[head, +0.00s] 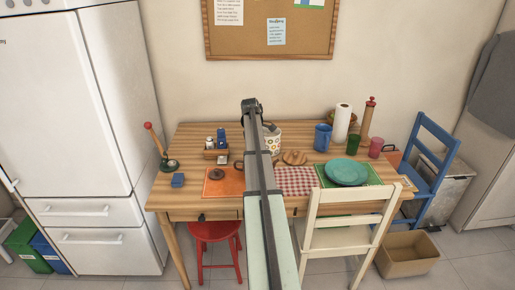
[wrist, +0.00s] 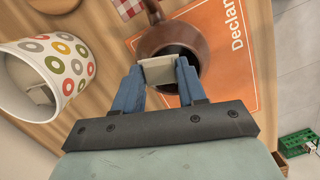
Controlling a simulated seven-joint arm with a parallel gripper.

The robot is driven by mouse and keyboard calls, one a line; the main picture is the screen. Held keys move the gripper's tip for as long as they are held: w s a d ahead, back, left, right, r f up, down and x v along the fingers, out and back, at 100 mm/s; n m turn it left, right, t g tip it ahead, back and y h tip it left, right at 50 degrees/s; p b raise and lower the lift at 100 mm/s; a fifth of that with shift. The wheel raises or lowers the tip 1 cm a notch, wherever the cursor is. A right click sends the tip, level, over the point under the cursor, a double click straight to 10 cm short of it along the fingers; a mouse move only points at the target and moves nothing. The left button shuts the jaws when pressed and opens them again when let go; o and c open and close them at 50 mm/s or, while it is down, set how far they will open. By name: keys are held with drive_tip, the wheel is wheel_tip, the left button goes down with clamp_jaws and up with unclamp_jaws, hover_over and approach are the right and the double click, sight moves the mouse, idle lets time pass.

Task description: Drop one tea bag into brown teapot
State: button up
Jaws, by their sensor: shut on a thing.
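My gripper (wrist: 158,82) is shut on a pale beige tea bag (wrist: 158,70), held between its blue fingertips in the wrist view. The tea bag is over the brown teapot (wrist: 198,35), in front of its dark round opening, and overlaps the opening's left part. I cannot tell how high above the rim it is. The teapot stands at the orange placemat (wrist: 242,75). A white canister with coloured dots (wrist: 62,62) is at the left, with a pale item inside.
The wooden table (head: 190,140) also holds a dark round item (head: 217,173) on the orange mat, a teal plate (head: 347,172), a blue mug (head: 322,137) and a paper towel roll (head: 342,122). A cream chair (head: 345,222) and red stool (head: 215,232) stand in front.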

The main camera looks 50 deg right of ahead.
drive_tip(key=o, duration=1.1)
drive_tip(key=shift+r, duration=0.1)
drive_tip(key=r, duration=0.4)
drive_tip(key=w+r, duration=0.1)
drive_tip(key=r, duration=0.4)
drive_tip(key=w+a+r, duration=0.1)
drive_tip(key=r, duration=0.3)
drive_tip(key=shift+r, duration=0.25)
